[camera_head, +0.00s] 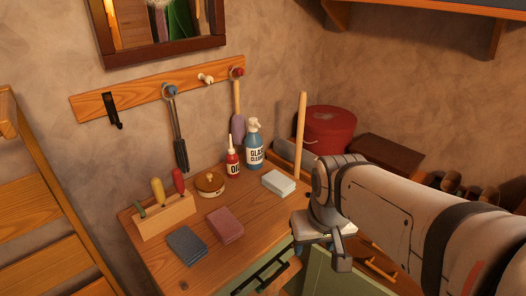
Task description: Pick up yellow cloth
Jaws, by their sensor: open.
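No cloth of a clear yellow colour shows in the head view. Three folded cloths lie on the wooden table top (150,262): a dark blue-grey cloth (187,245) at the front left, a mauve-pink cloth (225,225) to its right, and a pale grey-white cloth (279,183) further back right. My gripper (325,246) is open, at the right of the table near its front edge. It is to the right of all three cloths and apart from them. What lies behind my arm is hidden.
A wooden block with coloured handles (165,216), a round lidded pot (210,184), a red oil bottle (232,158) and a blue glass-cleaner bottle (254,145) stand on the table. An upright wooden stick (300,130) and a red round box (330,128) are behind. Tools hang from a wall rail (140,92).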

